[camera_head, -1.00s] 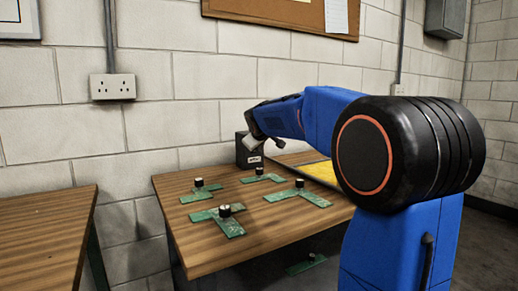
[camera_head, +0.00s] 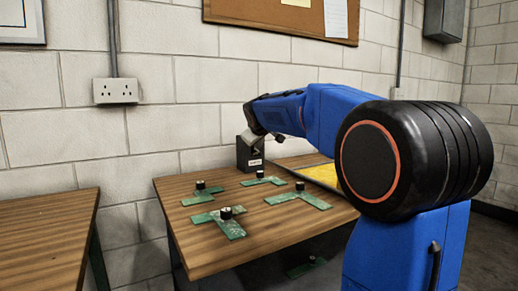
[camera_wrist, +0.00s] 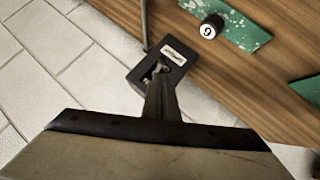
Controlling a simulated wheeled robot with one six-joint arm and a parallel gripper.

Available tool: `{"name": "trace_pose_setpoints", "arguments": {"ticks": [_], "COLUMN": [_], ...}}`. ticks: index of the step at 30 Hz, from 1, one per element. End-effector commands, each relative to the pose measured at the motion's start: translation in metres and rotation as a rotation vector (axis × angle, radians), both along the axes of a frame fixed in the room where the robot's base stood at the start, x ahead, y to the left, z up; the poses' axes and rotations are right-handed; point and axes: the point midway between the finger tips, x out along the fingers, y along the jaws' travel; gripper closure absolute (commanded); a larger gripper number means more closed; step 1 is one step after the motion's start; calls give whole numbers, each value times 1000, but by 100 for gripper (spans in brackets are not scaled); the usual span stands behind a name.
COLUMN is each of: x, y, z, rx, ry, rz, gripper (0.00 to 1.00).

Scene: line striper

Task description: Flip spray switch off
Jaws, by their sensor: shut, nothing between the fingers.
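The dark switch box (camera_head: 249,157) with a small white label stands at the far edge of the wooden table, by the wall. In the wrist view the box (camera_wrist: 172,54) shows its label and a small metallic part, which I take to be the switch, right at the fingertips. My gripper (camera_wrist: 158,82) is shut and empty, with its tips over the near side of the box. I cannot tell whether they touch the switch, or its position. In the head view my gripper (camera_head: 254,134) is small and just above the box.
Several green T- or L-shaped plates with black knobs, such as one plate (camera_head: 229,224), lie on the wooden table (camera_head: 205,258). A yellow panel (camera_head: 322,175) lies at right, partly behind my arm. The block wall (camera_head: 190,100) is close behind. Another table (camera_head: 45,235) stands at left.

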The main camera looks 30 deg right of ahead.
Motion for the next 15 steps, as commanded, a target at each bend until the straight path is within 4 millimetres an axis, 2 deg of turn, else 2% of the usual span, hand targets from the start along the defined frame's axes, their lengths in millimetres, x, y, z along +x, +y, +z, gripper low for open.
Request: {"name": "trace_pose_setpoints", "arguments": {"ticks": [2,15], "x": [-4,-73], "y": [5,30], "z": [12,12], "rx": [-1,0], "ry": [-3,-2], "rz": [1,1], "gripper": [100,100]}}
